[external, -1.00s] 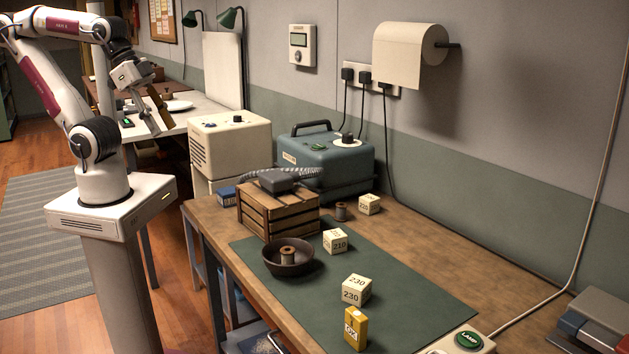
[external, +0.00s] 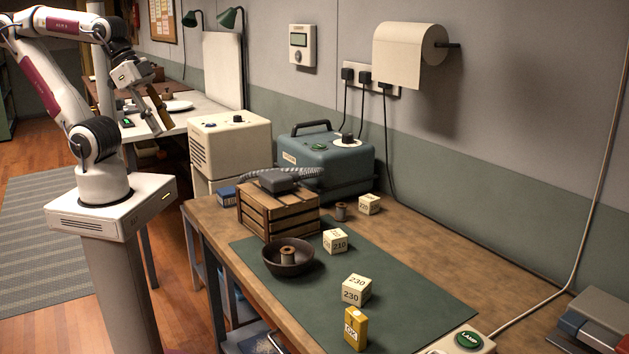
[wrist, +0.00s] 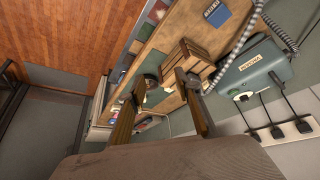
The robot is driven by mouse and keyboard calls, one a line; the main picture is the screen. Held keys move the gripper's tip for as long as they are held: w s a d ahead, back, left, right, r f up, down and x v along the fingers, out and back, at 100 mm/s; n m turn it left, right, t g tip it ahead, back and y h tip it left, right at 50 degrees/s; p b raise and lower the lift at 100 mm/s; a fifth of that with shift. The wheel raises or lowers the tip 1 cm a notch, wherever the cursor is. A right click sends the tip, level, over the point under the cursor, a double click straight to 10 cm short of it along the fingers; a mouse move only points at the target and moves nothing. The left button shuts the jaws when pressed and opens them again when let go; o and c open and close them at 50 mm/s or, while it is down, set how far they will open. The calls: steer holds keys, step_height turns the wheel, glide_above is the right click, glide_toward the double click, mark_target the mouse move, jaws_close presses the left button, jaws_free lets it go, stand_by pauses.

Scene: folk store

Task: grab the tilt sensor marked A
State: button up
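I cannot make out a tilt sensor marked A in either view. On the green mat (external: 412,294) stands a small yellow box (external: 357,329) with a white label that I cannot read clearly. Pale cubes marked 230 (external: 356,290) and 210 (external: 335,241) are on the mat too, and another pale cube (external: 369,204) is behind. My gripper (external: 152,108) is raised at the far left, away from these things. In the wrist view its two fingers (wrist: 160,84) are apart with nothing held between them.
A wooden crate (external: 278,215) carries a grey device with a hose (external: 283,178). A dark bowl (external: 304,268) holds a spool (external: 288,255); another spool (external: 341,212) stands behind. A blue-grey machine (external: 345,160) and a lamp button (external: 468,340) flank the bench. The mat's right part is clear.

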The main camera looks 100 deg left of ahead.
steer(key=w+d+r+m+t, duration=0.1)
steer(key=w+r+t, duration=0.15)
steer(key=w, duration=1.25)
steer(key=w+d+r+m+t, duration=0.1)
steer(key=w+r+t, duration=0.15)
steer(key=w, duration=1.25)
steer(key=w+d+f+m+t+h, duration=0.1)
steer(key=w+d+f, duration=0.1)
steer(key=w+d, duration=0.45)
steer(key=w+d+f+m+h, duration=0.1)
steer(key=w+d+f+h, duration=0.15)
steer(key=w, duration=0.65)
steer(key=m+g+h, duration=0.1)
steer(key=m+h, duration=0.4)
steer(key=h, duration=0.2)
glide_above(356, 329)
steer(key=s+a, duration=0.2)
steer(key=a, duration=0.2)
step_height(356, 329, down, 17)
steer(key=shift+s+d+f, duration=0.1)
steer(key=shift+s+d, duration=0.05)
steer(key=shift+d, duration=0.1)
steer(key=shift+f, duration=0.1)
steer(key=shift+f, duration=1.65)
